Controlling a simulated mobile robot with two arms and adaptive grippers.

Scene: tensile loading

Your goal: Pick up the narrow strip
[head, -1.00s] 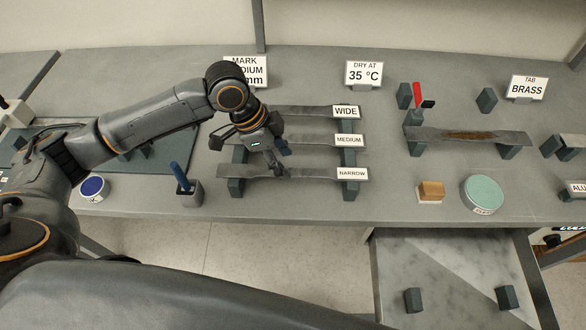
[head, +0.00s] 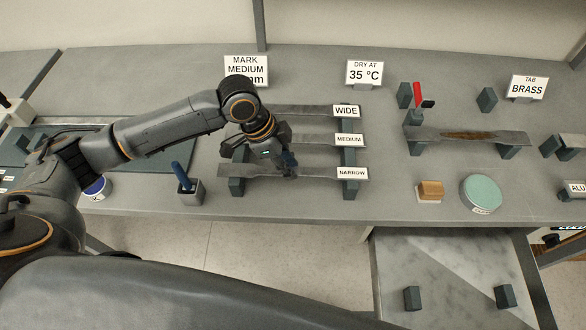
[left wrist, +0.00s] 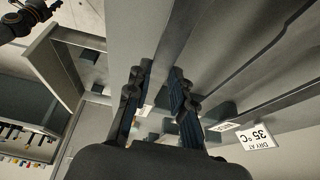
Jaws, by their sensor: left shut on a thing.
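The narrow strip (head: 322,173) is a flat grey metal bar lying across two dark supports, nearest the table's front edge. The NARROW label (head: 352,173) stands at its right end. My left gripper (head: 288,168) is over the strip's middle, shut on it from above. In the left wrist view, the left gripper's two dark fingers (left wrist: 157,95) stand on either side of the strip, with a small gap between them. The strip still appears level at its supports. In the left wrist view, part of my right arm shows at the top left corner; its jaw state is unclear.
The medium strip (head: 318,140) and wide strip (head: 315,110) lie parallel behind. A holder with a blue-handled tool (head: 190,192) stands to the left. A tan block (head: 431,190) and a green round pad (head: 482,193) are to the right.

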